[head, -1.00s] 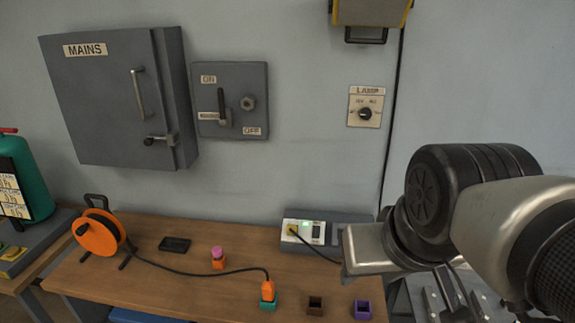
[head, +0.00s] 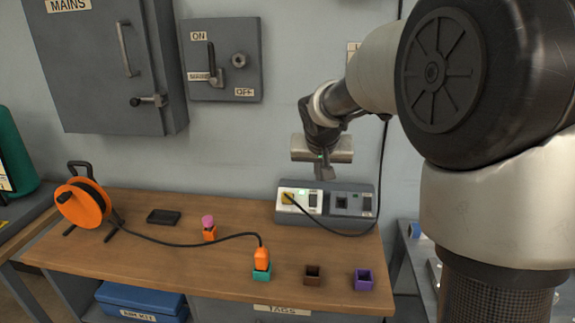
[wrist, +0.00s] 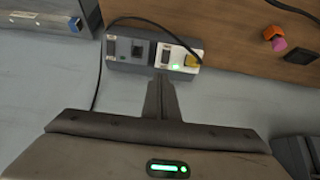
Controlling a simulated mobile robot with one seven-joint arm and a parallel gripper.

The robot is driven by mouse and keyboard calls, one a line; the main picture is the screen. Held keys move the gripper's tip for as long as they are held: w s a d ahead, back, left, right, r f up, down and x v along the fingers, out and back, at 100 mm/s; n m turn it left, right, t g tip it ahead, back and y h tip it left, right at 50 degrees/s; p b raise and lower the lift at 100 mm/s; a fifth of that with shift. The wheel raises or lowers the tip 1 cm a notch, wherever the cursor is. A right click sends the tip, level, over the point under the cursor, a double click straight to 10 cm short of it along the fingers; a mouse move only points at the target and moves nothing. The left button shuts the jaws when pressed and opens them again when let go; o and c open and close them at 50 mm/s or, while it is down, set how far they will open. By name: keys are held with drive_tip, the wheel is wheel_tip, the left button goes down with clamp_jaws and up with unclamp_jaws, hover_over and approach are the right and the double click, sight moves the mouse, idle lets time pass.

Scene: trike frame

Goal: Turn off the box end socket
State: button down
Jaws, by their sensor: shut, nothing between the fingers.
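The grey socket box (head: 340,217) stands at the back of the bench against the wall. Its left section is a white socket plate (head: 299,199) with a yellow plug (head: 287,197), a lit green light and a dark switch (head: 314,200). Its right section is a dark socket without a plug. The box also shows at the top of the wrist view (wrist: 152,66). Which section the task names as the box end socket I cannot tell. My gripper (head: 325,174) is shut and empty, pointing down just above the box. In the wrist view its fingers (wrist: 160,84) point toward the white plate's switch side.
A black cable runs from the plug over the box's front. An orange cable reel (head: 84,204), a black tray (head: 164,217) and several small coloured blocks lie on the bench (head: 190,262). The MAINS cabinet (head: 100,60) and an ON/OFF switch panel (head: 222,90) hang on the wall.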

drive_tip(key=w+a+f, duration=0.1)
drive_tip(key=w+f, duration=0.3)
drive_tip(key=shift+f+b, duration=0.25)
drive_tip(key=shift+b, duration=0.2)
drive_tip(key=shift+f, duration=0.1)
approach(313, 198)
drive_tip(key=x, duration=0.5)
drive_tip(key=shift+s+f+b, duration=0.1)
drive_tip(key=shift+b, duration=0.25)
drive_tip(key=shift+w+d+f, duration=0.15)
drive_tip(key=shift+w+f, duration=0.2)
drive_tip(key=shift+w, duration=0.1)
